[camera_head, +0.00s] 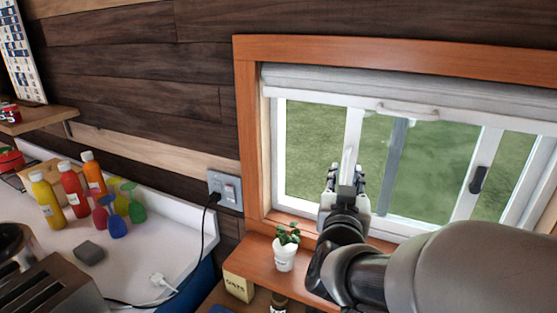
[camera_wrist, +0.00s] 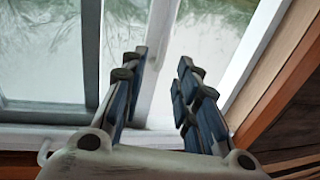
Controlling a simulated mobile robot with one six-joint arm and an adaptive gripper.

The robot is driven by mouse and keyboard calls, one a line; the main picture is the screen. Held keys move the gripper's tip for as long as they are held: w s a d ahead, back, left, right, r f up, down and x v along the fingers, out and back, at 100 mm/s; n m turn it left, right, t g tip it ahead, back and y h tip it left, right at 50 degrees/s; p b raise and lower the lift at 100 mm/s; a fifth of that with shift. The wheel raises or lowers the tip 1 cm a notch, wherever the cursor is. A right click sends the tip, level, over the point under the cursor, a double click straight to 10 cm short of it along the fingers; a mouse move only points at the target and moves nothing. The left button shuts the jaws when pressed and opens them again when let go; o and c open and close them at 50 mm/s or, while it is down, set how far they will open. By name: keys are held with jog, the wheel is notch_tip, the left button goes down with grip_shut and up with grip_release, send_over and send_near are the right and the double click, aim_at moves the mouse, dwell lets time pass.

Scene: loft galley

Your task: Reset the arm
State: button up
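My gripper (camera_head: 346,172) is raised in front of the window (camera_head: 405,160), at the end of my arm, which reaches in from the lower right. In the wrist view my gripper (camera_wrist: 160,68) has its two fingers apart, with nothing between them. Behind the fingers I see the white window frame and the glass. I cannot tell whether the fingertips touch the window.
A small potted plant (camera_head: 285,250) stands on the wooden sill (camera_head: 252,262) left of my arm. A box (camera_head: 238,287) is below it. Several bottles (camera_head: 72,188) and a grey sponge (camera_head: 89,252) are on the white counter (camera_head: 150,245). A black cord (camera_head: 203,235) hangs from the outlet (camera_head: 225,189).

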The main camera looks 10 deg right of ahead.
jog(key=s+a+f+n+g+y, duration=0.45)
jog(key=s+a+y, duration=0.25)
jog(key=a, duration=0.2)
jog(key=s+f+g, duration=0.3)
jog(key=s+f, duration=0.1)
jog(key=s, duration=0.6)
jog(key=s+f+g, duration=0.3)
jog(key=s+g, duration=0.1)
jog(key=s, duration=0.7)
jog(key=shift+d+f, duration=0.4)
jog(key=shift+d, duration=0.05)
jog(key=shift+g, duration=0.25)
